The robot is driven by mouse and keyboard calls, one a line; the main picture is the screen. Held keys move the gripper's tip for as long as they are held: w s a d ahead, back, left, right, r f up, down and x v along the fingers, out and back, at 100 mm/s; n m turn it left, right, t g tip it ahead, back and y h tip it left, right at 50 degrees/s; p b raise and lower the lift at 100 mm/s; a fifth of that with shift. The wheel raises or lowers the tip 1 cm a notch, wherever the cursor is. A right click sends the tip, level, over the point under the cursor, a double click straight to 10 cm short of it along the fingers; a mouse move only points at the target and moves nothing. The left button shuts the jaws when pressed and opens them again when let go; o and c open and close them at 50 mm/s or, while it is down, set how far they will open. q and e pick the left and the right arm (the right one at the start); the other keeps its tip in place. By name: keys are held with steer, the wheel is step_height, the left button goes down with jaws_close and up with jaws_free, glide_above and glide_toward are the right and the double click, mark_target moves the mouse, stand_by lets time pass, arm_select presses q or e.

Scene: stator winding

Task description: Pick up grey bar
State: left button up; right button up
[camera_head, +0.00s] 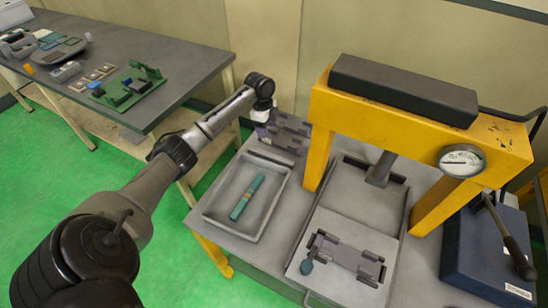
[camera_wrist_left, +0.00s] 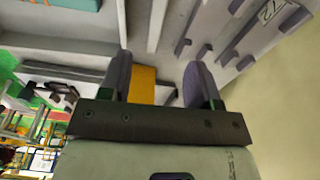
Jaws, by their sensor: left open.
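My left gripper (camera_head: 266,115) is at the back of the work table, above or beside a grey-purple slotted fixture (camera_head: 285,134). In the left wrist view its two fingers (camera_wrist_left: 161,75) stand apart with nothing held between them. The same fixture seems to show in that view as a slotted grey plate (camera_wrist_left: 248,30). A long dark grey bar-shaped block (camera_head: 403,88) lies on top of the yellow press; I cannot tell whether it is the task's grey bar. My right gripper is not in view.
The yellow press (camera_head: 318,150) with a round gauge (camera_head: 462,161) stands right of my left gripper. A second slotted fixture (camera_head: 345,257) lies in front of it. A blue box with a lever (camera_head: 484,250) is at right. A side bench (camera_head: 190,60) holds boards and tools.

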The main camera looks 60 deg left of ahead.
arm_select(q)
steer(key=b, duration=0.1)
glide_above(271, 155)
steer(key=shift+m, duration=0.3)
steer(key=f, duration=0.7)
steer(key=shift+s+a+f, duration=0.1)
steer(key=shift+a, duration=0.2)
steer(key=shift+d+f+b, duration=0.15)
steer(key=shift+f+b, duration=0.35)
steer(key=shift+f, duration=1.2)
steer(key=shift+d+f+b, duration=0.15)
steer(key=shift+f+b, duration=0.3)
steer(key=shift+f, duration=1.2)
steer(key=shift+c, duration=0.2)
steer(key=shift+r, duration=0.1)
jaws_close()
